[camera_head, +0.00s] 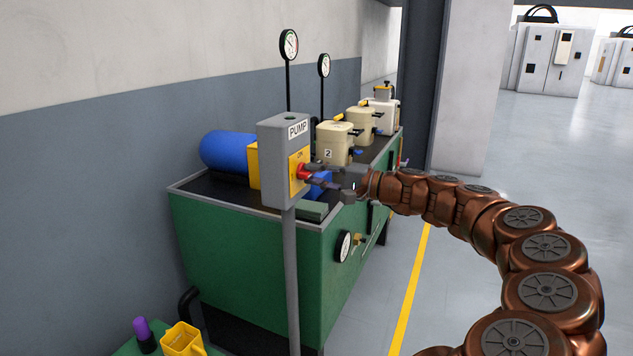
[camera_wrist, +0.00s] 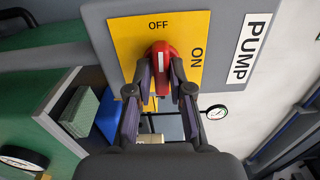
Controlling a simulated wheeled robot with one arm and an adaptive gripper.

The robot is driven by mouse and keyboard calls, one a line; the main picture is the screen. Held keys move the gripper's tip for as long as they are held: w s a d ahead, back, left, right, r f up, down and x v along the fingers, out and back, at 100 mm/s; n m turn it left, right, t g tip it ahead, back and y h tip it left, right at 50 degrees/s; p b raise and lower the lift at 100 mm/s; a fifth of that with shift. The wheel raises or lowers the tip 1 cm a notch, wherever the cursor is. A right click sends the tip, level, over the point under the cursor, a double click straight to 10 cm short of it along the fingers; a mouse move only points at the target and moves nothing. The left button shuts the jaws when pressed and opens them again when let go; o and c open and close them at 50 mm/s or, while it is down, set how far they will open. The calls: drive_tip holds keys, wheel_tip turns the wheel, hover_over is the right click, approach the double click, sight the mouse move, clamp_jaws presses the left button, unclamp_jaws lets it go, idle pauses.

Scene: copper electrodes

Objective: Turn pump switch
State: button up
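The pump switch (camera_head: 304,172) is a red knob on a yellow plate (camera_head: 296,183) on the front of a grey box labelled PUMP (camera_head: 275,165). In the wrist view the red knob (camera_wrist: 161,57) shows a white mark and its handle lines up with OFF, at the top of the plate; ON is at the right. My gripper (camera_head: 313,174) reaches the knob from the right. In the wrist view my gripper (camera_wrist: 162,82) has a dark finger close against each side of the red handle, and appears shut on it. Fine contact at the tips is partly hidden.
The box stands on a grey post (camera_head: 291,280) before a green tank (camera_head: 235,260). A blue cylinder (camera_head: 226,150), beige containers (camera_head: 335,140) and gauges (camera_head: 289,45) are behind it. A yellow container (camera_head: 183,340) is at lower left. Open floor lies at right.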

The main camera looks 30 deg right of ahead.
drive_tip(key=o, duration=0.3)
drive_tip(key=shift+r, duration=0.1)
drive_tip(key=shift+o, duration=0.2)
drive_tip(key=shift+s, duration=0.1)
drive_tip(key=shift+b+v, duration=0.45)
drive_tip(key=shift+v, duration=1.85)
drive_tip(key=shift+s+d, duration=0.35)
drive_tip(key=shift+s, duration=0.2)
drive_tip(key=v, duration=1.2)
